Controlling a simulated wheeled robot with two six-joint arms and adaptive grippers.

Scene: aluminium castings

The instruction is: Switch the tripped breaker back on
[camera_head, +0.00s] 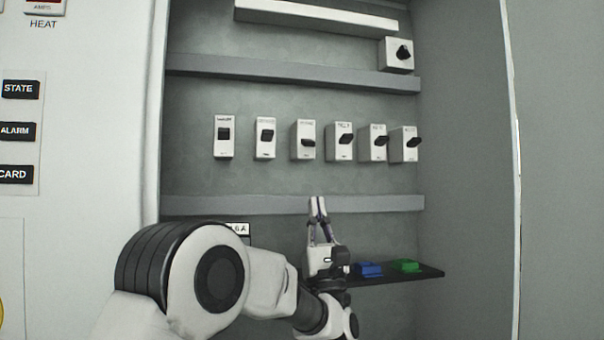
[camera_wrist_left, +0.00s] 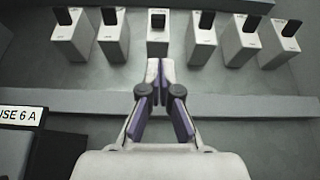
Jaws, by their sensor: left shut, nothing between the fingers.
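A row of several white breakers with black levers crosses the cabinet's back wall. The third breaker from the left (camera_head: 303,152) has its lever lower on its face than its two neighbours. The second breaker (camera_head: 265,150) and the one right of the third (camera_head: 340,153) have levers sitting higher. My left gripper (camera_head: 317,200) points up below the row, in front of the lower rail, fingers shut and empty. In the left wrist view the fingertips (camera_wrist_left: 160,65) are just below the third breaker (camera_wrist_left: 157,48), apart from it. My right gripper is out of view.
A grey rail (camera_head: 370,203) runs below the breakers and another (camera_head: 290,70) above. A dark shelf (camera_head: 425,273) holds a blue piece (camera_head: 367,269) and a green piece (camera_head: 405,265). A rotary switch box (camera_head: 392,60) sits upper right. Cabinet side walls bound the space.

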